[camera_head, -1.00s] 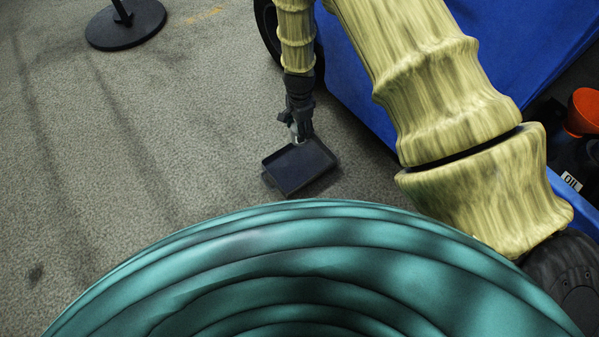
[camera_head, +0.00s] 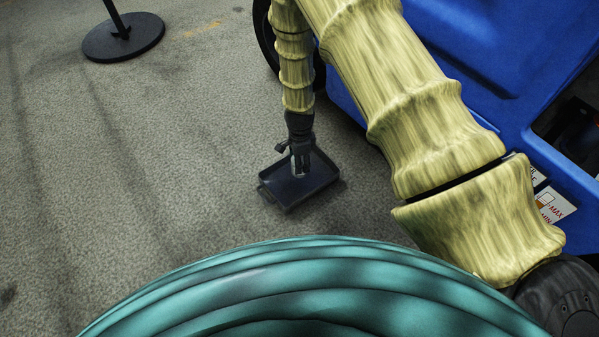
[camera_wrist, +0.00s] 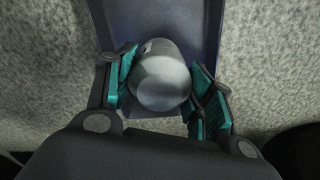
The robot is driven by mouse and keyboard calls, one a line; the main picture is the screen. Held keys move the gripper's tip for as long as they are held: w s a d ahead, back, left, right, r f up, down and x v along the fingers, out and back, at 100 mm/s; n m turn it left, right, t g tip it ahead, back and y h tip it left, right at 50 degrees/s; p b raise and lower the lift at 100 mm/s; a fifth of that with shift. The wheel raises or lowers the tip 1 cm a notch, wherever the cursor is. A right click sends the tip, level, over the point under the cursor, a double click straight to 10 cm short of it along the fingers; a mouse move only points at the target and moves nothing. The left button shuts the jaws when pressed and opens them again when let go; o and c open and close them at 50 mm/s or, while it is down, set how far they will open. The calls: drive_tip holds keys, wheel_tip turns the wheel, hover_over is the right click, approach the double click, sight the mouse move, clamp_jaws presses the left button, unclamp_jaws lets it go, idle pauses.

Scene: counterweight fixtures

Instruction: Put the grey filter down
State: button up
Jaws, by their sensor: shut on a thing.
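The grey filter (camera_wrist: 162,82) is a smooth, rounded grey body between my gripper's teal-padded fingers in the wrist view. My gripper (camera_wrist: 166,88) is shut on it. In the head view, my gripper (camera_head: 299,162) points down over a dark, shallow, rimmed tray (camera_head: 318,184) on the floor. Only a small pale part of the filter (camera_head: 297,170) shows there, low over the tray's inside. I cannot tell whether the filter touches the tray bottom. The tray also shows behind the filter in the wrist view (camera_wrist: 201,25).
A blue vehicle-like body (camera_head: 470,50) with a dark wheel (camera_head: 266,40) stands to the right of the tray. A black round stand base (camera_head: 123,40) is at the upper left. The grey carpeted floor (camera_head: 150,170) left of the tray is clear.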

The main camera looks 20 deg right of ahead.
sight(301, 175)
wheel_tip(301, 175, down, 6)
drive_tip(key=b, duration=0.2)
drive_tip(key=shift+r+b, duration=0.25)
drive_tip(key=shift+b, duration=0.1)
drive_tip(key=shift+r, duration=0.1)
drive_tip(key=o, duration=1.3)
